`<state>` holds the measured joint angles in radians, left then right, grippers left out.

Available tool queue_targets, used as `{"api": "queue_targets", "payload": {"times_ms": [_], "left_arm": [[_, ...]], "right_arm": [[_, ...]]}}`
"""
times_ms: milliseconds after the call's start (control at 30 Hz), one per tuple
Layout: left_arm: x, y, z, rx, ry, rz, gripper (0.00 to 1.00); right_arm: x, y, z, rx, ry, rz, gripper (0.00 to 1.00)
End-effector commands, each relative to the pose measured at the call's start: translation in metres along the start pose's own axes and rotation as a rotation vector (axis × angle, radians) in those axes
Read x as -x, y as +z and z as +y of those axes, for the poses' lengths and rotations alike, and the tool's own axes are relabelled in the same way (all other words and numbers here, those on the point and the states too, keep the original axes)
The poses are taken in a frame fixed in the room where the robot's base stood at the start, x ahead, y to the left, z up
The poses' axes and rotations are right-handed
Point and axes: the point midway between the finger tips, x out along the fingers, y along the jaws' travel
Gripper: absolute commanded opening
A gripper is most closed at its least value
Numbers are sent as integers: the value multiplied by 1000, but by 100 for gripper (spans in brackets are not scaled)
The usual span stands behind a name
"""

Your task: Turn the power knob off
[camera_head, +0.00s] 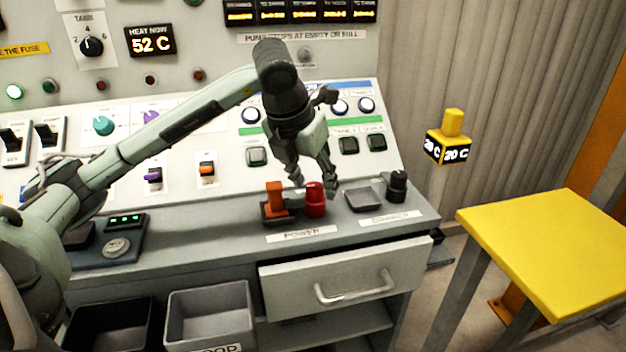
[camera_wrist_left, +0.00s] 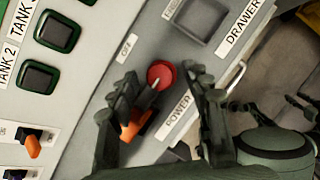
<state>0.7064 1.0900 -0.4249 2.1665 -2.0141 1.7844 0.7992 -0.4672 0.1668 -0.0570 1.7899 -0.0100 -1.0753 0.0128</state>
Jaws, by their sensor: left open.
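The red knob (camera_head: 315,201) stands on the grey ledge behind the POWER label (camera_head: 301,234). In the left wrist view the knob (camera_wrist_left: 161,72) is a red round cap with a pale pointer, and an ON label (camera_wrist_left: 127,48) lies beside it. An orange block-like part (camera_head: 274,195) stands just left of the knob. My left gripper (camera_head: 316,186) reaches down over the knob with its fingers open. In the left wrist view the gripper (camera_wrist_left: 163,86) has one finger on each side of the knob; I cannot tell if either touches it. My right gripper is not in view.
A black knob (camera_head: 397,185) and a square grey recess (camera_head: 364,199) sit right of the red knob, by the DRAWER label (camera_head: 391,219). Sloped panel switches rise behind. A closed drawer (camera_head: 340,279) is below. A yellow table (camera_head: 550,245) stands at the right.

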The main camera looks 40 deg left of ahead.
Motion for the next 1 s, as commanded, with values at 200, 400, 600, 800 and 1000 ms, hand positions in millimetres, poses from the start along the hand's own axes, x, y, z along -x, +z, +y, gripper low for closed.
{"api": "queue_targets", "payload": {"times_ms": [200, 400, 600, 800, 1000], "left_arm": [[-1, 0, 0, 0, 0, 0, 49], [-1, 0, 0, 0, 0, 0, 29], [-1, 0, 0, 0, 0, 0, 4], [-1, 0, 0, -5, -2, -1, 0], [-2, 0, 2, -53, -21, -1, 0]], "right_arm": [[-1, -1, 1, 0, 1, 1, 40], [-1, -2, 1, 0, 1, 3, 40], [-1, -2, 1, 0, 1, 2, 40], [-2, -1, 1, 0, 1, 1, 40], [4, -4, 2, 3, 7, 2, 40]]}}
